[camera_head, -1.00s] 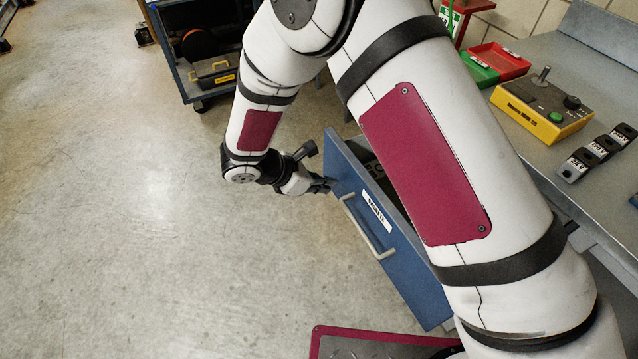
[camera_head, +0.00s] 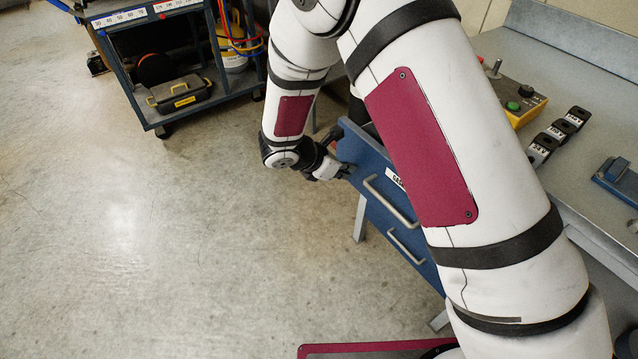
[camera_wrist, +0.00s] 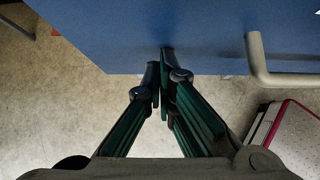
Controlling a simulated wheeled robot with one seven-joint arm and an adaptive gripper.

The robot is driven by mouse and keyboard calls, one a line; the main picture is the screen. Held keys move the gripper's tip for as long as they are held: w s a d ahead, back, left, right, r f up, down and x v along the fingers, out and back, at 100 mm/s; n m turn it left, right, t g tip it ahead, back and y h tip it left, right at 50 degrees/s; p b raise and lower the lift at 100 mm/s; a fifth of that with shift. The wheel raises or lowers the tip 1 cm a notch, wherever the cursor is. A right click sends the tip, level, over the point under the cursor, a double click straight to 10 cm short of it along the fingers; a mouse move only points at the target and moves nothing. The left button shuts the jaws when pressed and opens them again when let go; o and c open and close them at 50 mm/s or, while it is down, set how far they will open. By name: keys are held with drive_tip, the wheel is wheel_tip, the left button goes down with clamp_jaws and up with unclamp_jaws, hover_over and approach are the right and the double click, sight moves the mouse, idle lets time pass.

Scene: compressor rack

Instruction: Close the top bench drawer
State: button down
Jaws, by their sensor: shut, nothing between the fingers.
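The top bench drawer (camera_head: 358,150) has a blue front with a white label and a grey bar handle (camera_head: 390,201). A dark gap shows behind its top edge; my arm hides the rest, so how far it stands out is unclear. My gripper (camera_head: 347,171) is shut and empty, with its tips at the left end of the drawer front. In the wrist view, the shut fingertips (camera_wrist: 161,68) meet the lower part of the blue front (camera_wrist: 120,30), left of the handle (camera_wrist: 257,60); they appear to touch it.
A lower drawer with its own handle (camera_head: 406,246) is below. The bench top (camera_head: 575,85) holds a yellow control box (camera_head: 522,104), several black labelled blocks (camera_head: 558,133) and a blue item (camera_head: 617,180). A blue cart (camera_head: 150,112) stands at the back left. The floor at left is clear.

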drive_tip(key=w+d, duration=0.3)
drive_tip(key=d, duration=0.2)
drive_tip(key=w+d+b, duration=0.1)
drive_tip(key=w+d, duration=0.2)
drive_tip(key=d, duration=0.1)
drive_tip(key=w+d+b, duration=0.1)
drive_tip(key=w+d, duration=0.3)
drive_tip(key=d, duration=0.1)
drive_tip(key=shift+d, duration=0.35)
drive_tip(key=shift+d, duration=0.1)
